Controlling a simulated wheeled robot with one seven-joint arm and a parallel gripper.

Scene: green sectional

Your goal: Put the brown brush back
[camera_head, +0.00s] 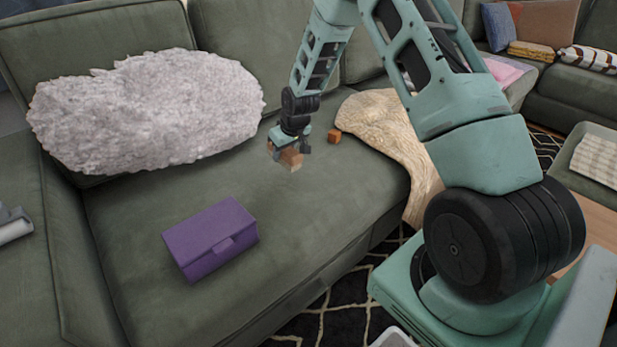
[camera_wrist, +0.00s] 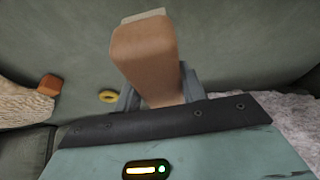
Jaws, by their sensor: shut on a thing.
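My gripper (camera_head: 284,152) is shut on the brown brush (camera_head: 291,159), over the green sofa seat. In the wrist view the brush (camera_wrist: 145,55) stands out from between the fingers of my gripper (camera_wrist: 158,92), a brown block with a pale strip at its far end. In the head view the brush is small and partly covered by the fingers. I cannot tell exactly how high it is above the seat.
A purple box (camera_head: 210,238), lid shut, sits on the seat at front left. A fluffy grey pillow (camera_head: 150,110) leans on the backrest. A small orange-brown block (camera_head: 334,135) lies beside a beige throw (camera_head: 385,125). A yellow ring (camera_wrist: 108,96) shows in the wrist view.

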